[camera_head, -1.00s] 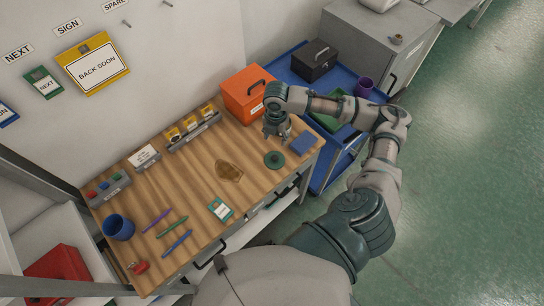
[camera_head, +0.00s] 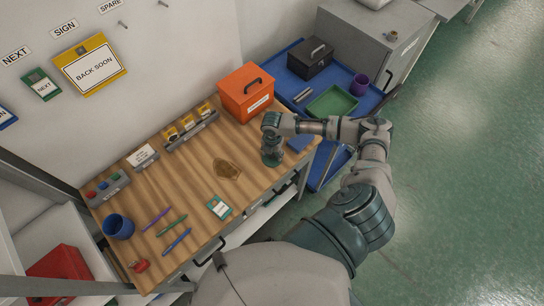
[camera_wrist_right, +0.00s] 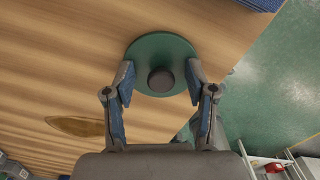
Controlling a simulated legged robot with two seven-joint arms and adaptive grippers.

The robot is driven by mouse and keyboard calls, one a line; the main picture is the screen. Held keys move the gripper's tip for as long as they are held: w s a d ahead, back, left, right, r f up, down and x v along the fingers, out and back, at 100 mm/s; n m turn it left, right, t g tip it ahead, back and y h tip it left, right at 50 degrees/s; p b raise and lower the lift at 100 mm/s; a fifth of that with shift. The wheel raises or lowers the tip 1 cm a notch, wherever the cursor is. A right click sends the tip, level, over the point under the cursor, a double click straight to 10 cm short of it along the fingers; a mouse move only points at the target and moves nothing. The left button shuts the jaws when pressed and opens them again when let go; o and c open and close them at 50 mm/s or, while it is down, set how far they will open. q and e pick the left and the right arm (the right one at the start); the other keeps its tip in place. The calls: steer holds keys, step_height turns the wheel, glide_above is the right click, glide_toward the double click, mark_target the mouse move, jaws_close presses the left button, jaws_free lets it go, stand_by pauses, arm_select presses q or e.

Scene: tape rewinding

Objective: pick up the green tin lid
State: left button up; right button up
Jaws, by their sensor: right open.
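The green tin lid (camera_wrist_right: 150,52) is a round disc with a dark knob (camera_wrist_right: 161,81) in its middle. It lies flat on the wooden workbench (camera_head: 190,205). In the right wrist view my right gripper (camera_wrist_right: 160,88) is open, with a finger on each side of the knob and over the lid's near part. I cannot tell whether the fingers touch the lid. In the head view my right gripper (camera_head: 271,157) points down over the lid's place and hides most or all of it. My left gripper is not in view.
An orange toolbox (camera_head: 246,93) stands behind the right gripper. A brown stain (camera_head: 227,170), a green-and-white card (camera_head: 219,207), pens and a blue cup (camera_head: 118,227) are further left. A blue cart (camera_head: 365,97) with a green tray (camera_head: 332,102) stands to the right.

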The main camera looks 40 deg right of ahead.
steer(key=shift+s, duration=0.15)
steer(key=c, duration=1)
steer(key=shift+c, duration=0.2)
steer(key=shift+r, duration=0.1)
